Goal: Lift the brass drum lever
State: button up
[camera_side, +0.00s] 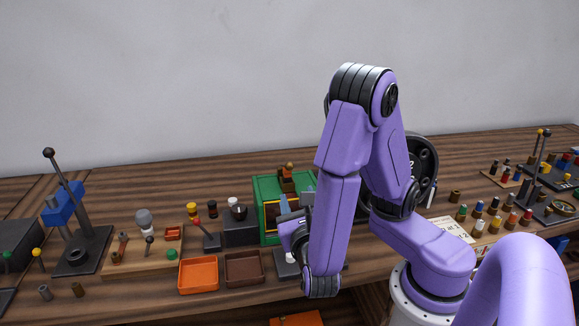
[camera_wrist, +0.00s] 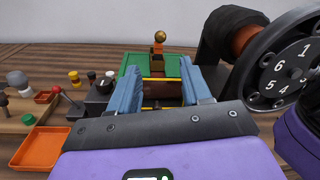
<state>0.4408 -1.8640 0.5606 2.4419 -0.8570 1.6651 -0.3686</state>
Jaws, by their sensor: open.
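A green box-shaped housing (camera_side: 266,188) stands behind the trays in the side view, and its green top also shows in the wrist view (camera_wrist: 131,70). On its top stands a small upright piece with a brass ball (camera_wrist: 160,36), which looks like the brass drum lever; it shows small in the side view (camera_side: 288,167). A yellow-edged dark opening is in the housing's front. My gripper (camera_wrist: 161,80) is open, with its blue fingers apart in front of the housing and nothing seen between them. In the side view my arm hides part of the gripper and the housing.
An orange tray (camera_side: 198,274) and a brown tray (camera_side: 244,269) lie at the front. A red-knobbed lever (camera_side: 207,238) stands left of the housing. A black numbered dial (camera_wrist: 287,75) is close on the right. Several small coloured pegs stand farther right on the bench.

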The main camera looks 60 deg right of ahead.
aim_at(290, 169)
jog(key=x, duration=1.4)
jog(key=shift+w+d, duration=0.25)
jog(key=shift+d, duration=0.05)
grip_shut()
